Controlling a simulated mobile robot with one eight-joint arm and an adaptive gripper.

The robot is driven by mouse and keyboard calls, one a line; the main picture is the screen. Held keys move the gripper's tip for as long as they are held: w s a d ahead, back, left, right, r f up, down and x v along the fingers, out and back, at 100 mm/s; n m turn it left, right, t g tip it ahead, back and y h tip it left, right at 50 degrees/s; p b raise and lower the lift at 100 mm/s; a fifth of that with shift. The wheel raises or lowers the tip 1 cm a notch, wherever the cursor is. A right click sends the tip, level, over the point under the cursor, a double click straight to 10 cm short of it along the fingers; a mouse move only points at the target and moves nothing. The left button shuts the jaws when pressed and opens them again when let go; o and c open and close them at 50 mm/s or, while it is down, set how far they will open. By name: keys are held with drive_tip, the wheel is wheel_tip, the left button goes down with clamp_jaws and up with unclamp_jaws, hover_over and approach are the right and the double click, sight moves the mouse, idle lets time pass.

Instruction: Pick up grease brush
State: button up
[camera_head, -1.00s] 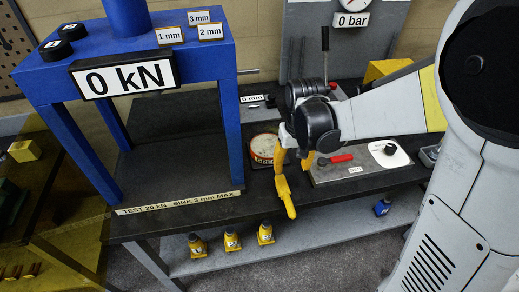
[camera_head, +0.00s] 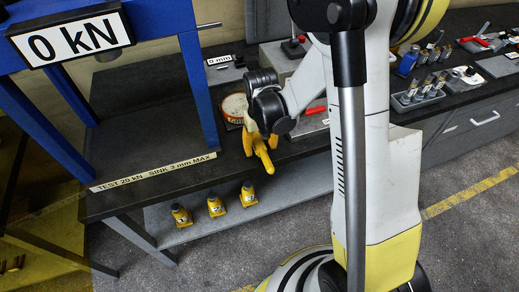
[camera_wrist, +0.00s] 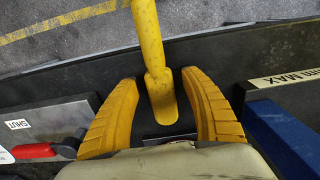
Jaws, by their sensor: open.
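The grease brush shows as a yellow handle (camera_head: 265,158) that reaches over the front edge of the bench, beside a round tin (camera_head: 234,106). I cannot make out its bristles. My gripper (camera_head: 260,142) is open above the handle, its yellow fingers near it. In the wrist view the handle (camera_wrist: 153,50) runs from the top edge down between the two open fingers, with a gap visible on both sides. Its wider lower end (camera_wrist: 163,100) lies between the fingers. I cannot tell whether the handle lies at fingertip depth.
The blue press frame (camera_head: 196,90) stands to the left, its post near the tin. A plate with a red lever (camera_wrist: 35,151) lies on the other side. Small yellow jacks (camera_head: 216,206) stand on the shelf below. Sockets and tools fill the bench at right.

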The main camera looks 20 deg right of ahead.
sight(263, 146)
drive_tip(key=shift+f, duration=0.5)
clamp_jaws()
drive_tip(key=shift+r, duration=0.2)
drive_tip(key=shift+r, duration=0.3)
drive_tip(key=r, duration=0.1)
drive_tip(key=r+p, duration=0.2)
drive_tip(key=r, duration=0.1)
drive_tip(key=shift+s+d, duration=0.2)
drive_tip(key=shift+d, duration=0.15)
drive_tip(key=s+d+r+p, duration=0.2)
drive_tip(key=s+d+r, duration=0.3)
drive_tip(key=d, duration=0.4)
drive_tip(key=shift+s+d+r, duration=0.15)
drive_tip(key=shift+s+r, duration=0.15)
drive_tip(key=shift+r, duration=0.25)
drive_tip(key=c, duration=1.1)
unclamp_jaws()
